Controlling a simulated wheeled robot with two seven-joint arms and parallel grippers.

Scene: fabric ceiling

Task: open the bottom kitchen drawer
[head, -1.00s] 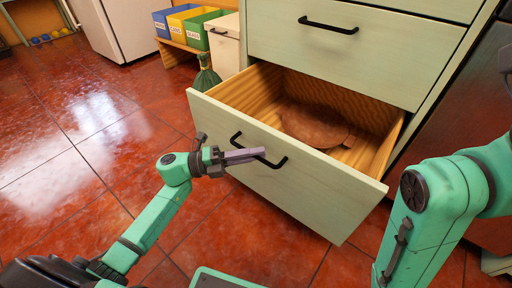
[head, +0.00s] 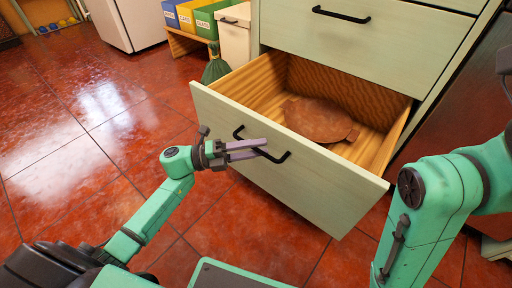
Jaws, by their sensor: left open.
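The bottom drawer (head: 300,185) is pulled out, with its pale green front facing me and its wooden inside showing. A brown round board or pan with side handles (head: 318,120) lies on the drawer floor. The black bar handle (head: 280,158) is on the drawer front. My left gripper (head: 262,148) is open, with its fingers at the handle; I cannot tell whether they touch it. My right arm (head: 440,195) is at the right, and its gripper is outside the view.
A closed drawer with a black handle (head: 341,15) is above. Blue, yellow and green bins (head: 207,18) stand at the back, with a dark green bag (head: 216,66) near the drawer's far left corner. The red tiled floor (head: 75,125) on the left is clear.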

